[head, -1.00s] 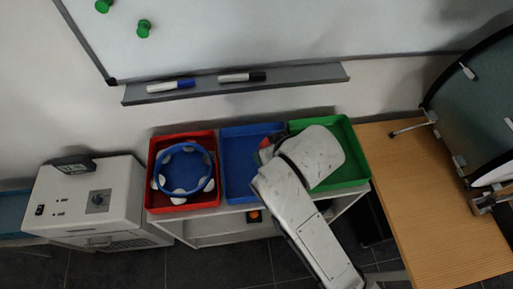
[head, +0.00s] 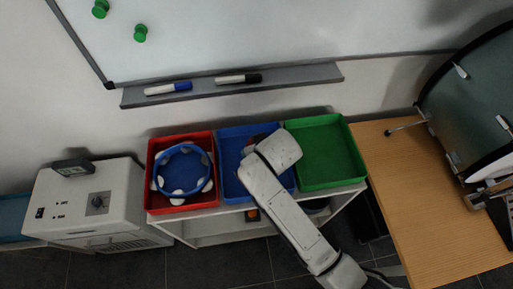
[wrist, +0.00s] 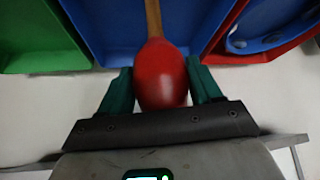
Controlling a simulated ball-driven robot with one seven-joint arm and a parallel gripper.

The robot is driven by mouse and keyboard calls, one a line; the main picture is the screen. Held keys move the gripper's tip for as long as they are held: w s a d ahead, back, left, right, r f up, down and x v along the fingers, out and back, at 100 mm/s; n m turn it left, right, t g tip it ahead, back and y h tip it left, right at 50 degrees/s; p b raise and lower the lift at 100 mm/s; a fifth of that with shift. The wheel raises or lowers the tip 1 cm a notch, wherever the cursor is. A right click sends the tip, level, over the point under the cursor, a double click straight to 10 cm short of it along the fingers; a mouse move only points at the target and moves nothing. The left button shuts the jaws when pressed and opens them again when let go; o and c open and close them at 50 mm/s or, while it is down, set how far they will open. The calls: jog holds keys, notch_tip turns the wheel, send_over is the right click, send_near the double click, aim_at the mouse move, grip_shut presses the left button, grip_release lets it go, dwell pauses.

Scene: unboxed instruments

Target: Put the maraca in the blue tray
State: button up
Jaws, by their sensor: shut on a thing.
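The maraca (wrist: 160,75) has a red head and a wooden handle, seen in the wrist view. My gripper (wrist: 161,85) is shut on its red head, with a green finger on each side. The handle points away from the gripper, over the blue tray (wrist: 108,30). In the head view the blue tray (head: 229,185) stands between the red and green trays, and my arm covers part of it. The maraca is mostly hidden there behind my arm. I cannot tell how high it is above the tray floor.
The red tray (head: 150,187) on the left holds a blue tambourine (head: 183,148). The green tray (head: 325,150) on the right is empty. The trays stand on a white shelf unit, with a wooden table (head: 420,200) to the right and a whiteboard ledge (head: 295,77) behind.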

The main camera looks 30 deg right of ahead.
jog(key=shift+f, duration=0.15)
jog(key=o, duration=1.1)
jog(key=shift+c, duration=0.2)
jog(key=v, duration=1.2)
jog(key=shift+r, duration=0.2)
jog(key=s+d+f+g, duration=0.2)
jog(key=s+d+f, duration=0.2)
jog(key=s, duration=0.6)
jog(key=s+d+f+g, duration=0.3)
jog(key=s+d+f, duration=0.2)
jog(key=s, duration=0.5)
jog(key=shift+s+f+g, duration=0.3)
jog(key=shift+f, duration=0.4)
jog(key=shift+d, duration=0.1)
